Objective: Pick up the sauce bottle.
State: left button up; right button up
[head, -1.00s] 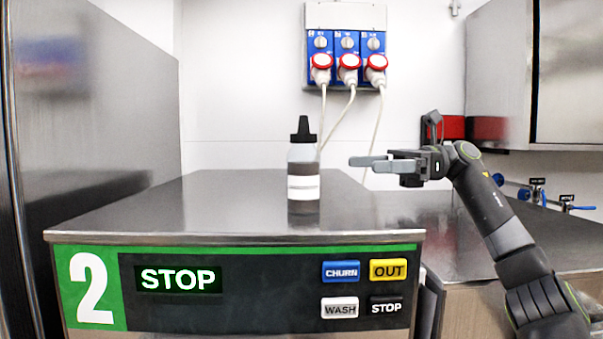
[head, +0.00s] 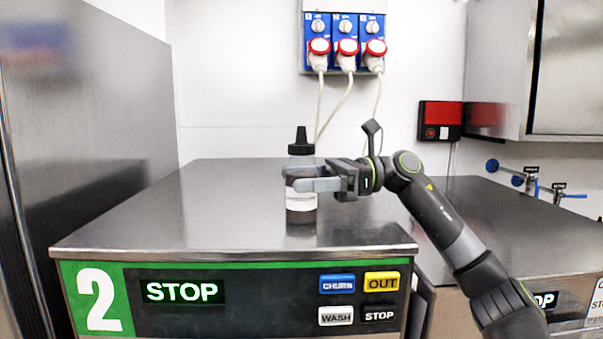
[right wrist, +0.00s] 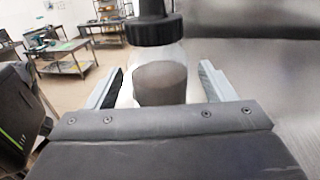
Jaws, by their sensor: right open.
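The sauce bottle (head: 301,205) stands upright on the steel top of the freezer marked 2. It has a black pointed cap, a clear upper part, dark contents and a white label. My right gripper (head: 302,178) is level with the bottle's upper body, its open fingers on either side of it. In the right wrist view the bottle (right wrist: 160,82) stands between the two open fingers (right wrist: 158,90), with a visible gap on each side. The fingers hide part of the bottle in the head view. My left gripper is not in view.
The freezer top (head: 190,215) is otherwise clear around the bottle. A tall steel cabinet (head: 85,120) stands at the left. Blue sockets with red plugs (head: 345,45) hang on the back wall, their cables running down behind the freezer. A steel wall cabinet (head: 560,70) is at upper right.

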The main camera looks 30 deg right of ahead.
aim_at(291, 145)
jog(key=shift+p+x, duration=0.5)
jog(key=shift+x, duration=0.6)
jog(key=c, duration=1.1)
jog(key=shift+o, duration=0.2)
jog(key=shift+d+r, duration=0.1)
jog(key=shift+r, duration=4.95)
